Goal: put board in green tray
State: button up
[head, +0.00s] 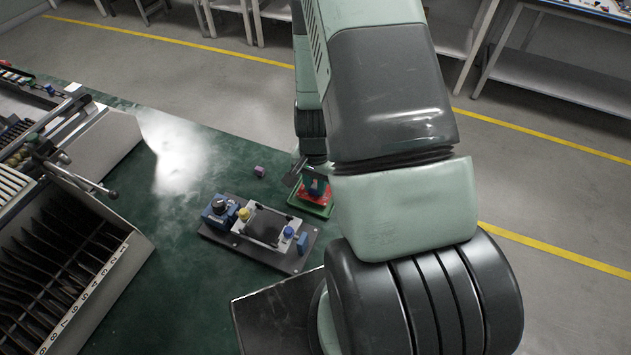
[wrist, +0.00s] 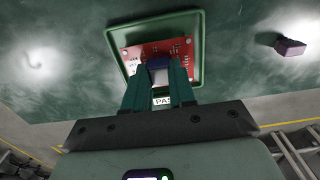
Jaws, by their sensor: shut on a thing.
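The red board (wrist: 180,48) with small parts on it is inside the outline of the green tray (wrist: 197,20) in the wrist view. My gripper (wrist: 160,68) is shut on the board at a blue and white block on it. The fingers hide the board's near part. I cannot tell whether the board touches the tray floor. In the head view the board (head: 312,196) shows as a red patch over the green tray (head: 310,210), partly hidden by my arm and gripper (head: 316,180).
A dark fixture plate (head: 290,262) with blue blocks and a yellow knob stands left of the tray. A small purple block (head: 259,171) lies on the green table (head: 190,190); it also shows in the wrist view (wrist: 290,47). A slotted rack (head: 60,260) stands at the left.

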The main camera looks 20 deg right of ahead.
jog(key=o, duration=0.9)
jog(key=shift+f, duration=0.1)
notch_tip(320, 180, up, 12)
notch_tip(320, 180, up, 12)
jog(key=n+t, duration=0.2)
jog(key=n, duration=0.1)
send_over(315, 186)
jog(key=a, duration=0.3)
jog(key=s+a+r+n+t, duration=0.1)
jog(key=s+r+n, duration=0.1)
jog(key=s+r, duration=0.2)
jog(key=s+a+r+n+t, duration=0.1)
jog(key=s+r+n, duration=0.1)
jog(key=s+r, duration=0.3)
jog(key=s+a+r+n+t, duration=0.1)
jog(key=s+r+n, duration=0.1)
jog(key=s+r, duration=0.3)
notch_tip(315, 186, up, 4)
jog(key=shift+a+f+n+t, duration=0.1)
jog(key=shift+n+t, duration=0.2)
